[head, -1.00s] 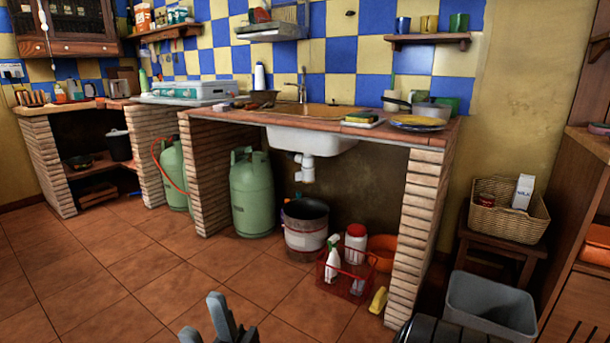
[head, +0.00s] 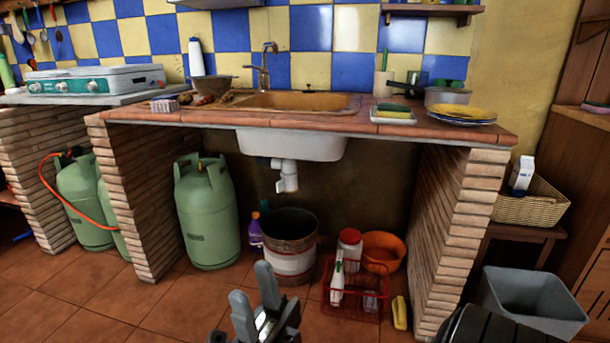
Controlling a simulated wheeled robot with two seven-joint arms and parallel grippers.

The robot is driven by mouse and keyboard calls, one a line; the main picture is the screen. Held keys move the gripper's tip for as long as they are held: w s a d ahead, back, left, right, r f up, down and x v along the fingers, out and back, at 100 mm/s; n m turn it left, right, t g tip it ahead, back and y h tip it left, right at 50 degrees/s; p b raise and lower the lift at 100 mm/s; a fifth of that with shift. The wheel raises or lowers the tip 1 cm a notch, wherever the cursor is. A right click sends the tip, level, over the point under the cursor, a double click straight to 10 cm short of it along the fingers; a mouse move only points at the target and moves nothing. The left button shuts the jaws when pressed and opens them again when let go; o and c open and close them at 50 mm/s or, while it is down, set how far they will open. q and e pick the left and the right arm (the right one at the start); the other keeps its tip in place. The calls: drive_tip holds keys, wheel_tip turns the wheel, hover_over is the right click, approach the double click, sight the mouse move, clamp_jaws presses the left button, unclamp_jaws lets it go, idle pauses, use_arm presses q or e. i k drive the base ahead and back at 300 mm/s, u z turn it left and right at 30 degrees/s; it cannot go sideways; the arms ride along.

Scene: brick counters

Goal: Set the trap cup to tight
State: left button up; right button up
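The white sink trap (head: 287,180) hangs under the sink basin (head: 292,144), in the open bay between two brick piers. Its lower part is the trap cup, which looks upright; how tight it sits cannot be told. My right gripper (head: 251,282) is at the bottom middle, in front of the bay and low in the picture, apart from the trap. Its two grey fingers stand apart with nothing visible between them. My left gripper cannot be made out clearly.
Below the trap stand a metal bucket (head: 290,262), a purple bottle (head: 255,232), a red wire caddy (head: 352,300) and an orange bowl (head: 383,252). A green gas cylinder (head: 207,220) stands left; brick piers (head: 465,225) flank the bay. A grey bin (head: 530,300) is right.

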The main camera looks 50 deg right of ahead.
sight(288, 184)
drive_tip(key=z, duration=0.75)
drive_tip(key=i, duration=1)
drive_tip(key=z, duration=1.4)
drive_tip(key=i, duration=0.4)
drive_tip(key=z, duration=0.5)
